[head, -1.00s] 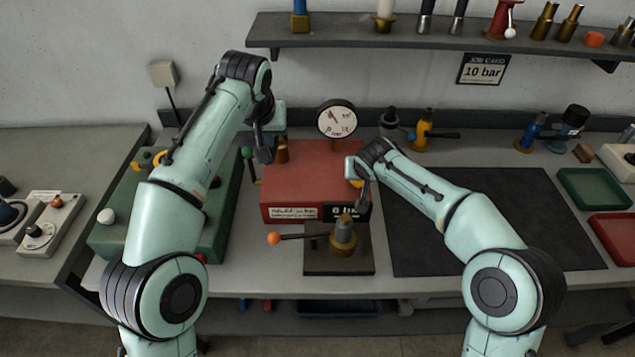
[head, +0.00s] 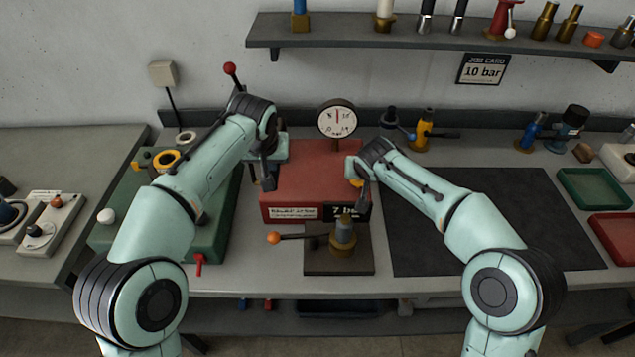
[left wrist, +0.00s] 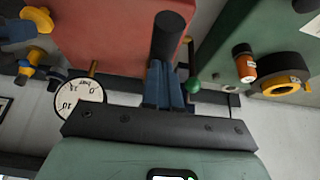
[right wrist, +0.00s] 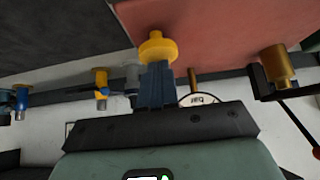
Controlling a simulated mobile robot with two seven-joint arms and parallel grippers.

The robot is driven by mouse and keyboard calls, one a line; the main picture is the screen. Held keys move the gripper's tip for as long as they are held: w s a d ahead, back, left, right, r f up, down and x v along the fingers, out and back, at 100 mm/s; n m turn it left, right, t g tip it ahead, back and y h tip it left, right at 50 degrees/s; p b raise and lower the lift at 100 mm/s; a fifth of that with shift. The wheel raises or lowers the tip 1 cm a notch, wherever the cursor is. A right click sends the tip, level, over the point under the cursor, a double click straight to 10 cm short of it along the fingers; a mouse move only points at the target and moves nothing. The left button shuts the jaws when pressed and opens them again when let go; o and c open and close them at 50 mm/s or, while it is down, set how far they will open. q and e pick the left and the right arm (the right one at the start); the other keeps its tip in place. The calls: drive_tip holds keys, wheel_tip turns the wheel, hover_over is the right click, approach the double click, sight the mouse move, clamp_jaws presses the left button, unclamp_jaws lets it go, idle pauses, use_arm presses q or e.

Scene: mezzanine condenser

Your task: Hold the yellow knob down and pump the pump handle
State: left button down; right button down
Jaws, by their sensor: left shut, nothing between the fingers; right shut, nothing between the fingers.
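The yellow knob (head: 356,183) is on the red pump box (head: 310,170), at its right side. My right gripper (head: 364,203) is shut and empty, with its fingertips against the knob as far as I can tell; the knob (right wrist: 157,47) sits just beyond them in the right wrist view. My left gripper (head: 267,183) is shut and empty at the box's left side. In the left wrist view its fingers meet a black cylindrical grip (left wrist: 170,38), apparently the pump handle; exact contact is unclear. The gauge (head: 337,119) stands behind the box. The box's front display (head: 349,212) reads 7.
A brass fitting with an orange-ball lever (head: 274,238) stands in front of the box. A green unit (head: 215,235) lies left under my left arm. A red-ball lever (head: 230,68) rises behind that arm. The dark mat (head: 500,225) at right is clear.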

use_arm(q)
drive_tip(key=shift+f, duration=0.85)
use_arm(e)
drive_tip(key=shift+f, duration=0.15)
use_arm(q)
wheel_tip(320, 180, up, 10)
drive_tip(key=shift+f, duration=0.25)
